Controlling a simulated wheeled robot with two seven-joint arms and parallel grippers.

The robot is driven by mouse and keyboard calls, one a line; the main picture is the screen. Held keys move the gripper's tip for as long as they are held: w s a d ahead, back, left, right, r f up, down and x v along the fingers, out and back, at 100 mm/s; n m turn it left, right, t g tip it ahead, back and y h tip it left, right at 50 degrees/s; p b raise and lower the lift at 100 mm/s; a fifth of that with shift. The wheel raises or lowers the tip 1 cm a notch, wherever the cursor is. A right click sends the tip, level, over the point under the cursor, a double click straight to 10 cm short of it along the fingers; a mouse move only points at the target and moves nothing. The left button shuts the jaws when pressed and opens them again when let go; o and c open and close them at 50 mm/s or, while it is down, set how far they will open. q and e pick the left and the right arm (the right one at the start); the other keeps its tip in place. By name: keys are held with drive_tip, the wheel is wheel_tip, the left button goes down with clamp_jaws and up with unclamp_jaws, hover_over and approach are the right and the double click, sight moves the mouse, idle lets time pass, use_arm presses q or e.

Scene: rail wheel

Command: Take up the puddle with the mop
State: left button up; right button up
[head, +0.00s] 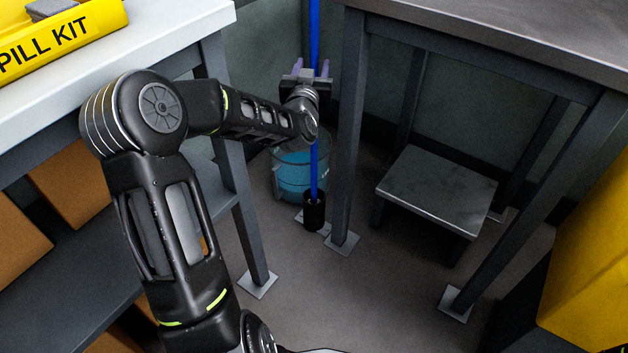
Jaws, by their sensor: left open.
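A long blue pole (315,30), which looks like the mop's handle, stands upright in the gap between the two tables. Its lower end goes into a black cylinder (314,213) near the floor; I cannot make out a mop head. My left gripper (312,68) is open at the pole, its two fingers pointing away from me, one on each side of the pole as seen here. I cannot tell whether they touch it. No puddle can be made out on the visible floor. My right gripper is out of view.
A clear bucket with blue contents (290,180) stands behind the pole. A dark table (470,25) with a low grey stool (437,190) under it is at right. A white-topped bench (140,45) with a yellow spill kit box (60,40) is at left. Floor between is clear.

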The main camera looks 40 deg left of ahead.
use_arm(q)
drive_tip(key=shift+w+a, duration=0.2)
drive_tip(key=shift+w, duration=0.1)
idle(0.4)
clamp_jaws()
idle(0.3)
drive_tip(key=shift+r, duration=0.15)
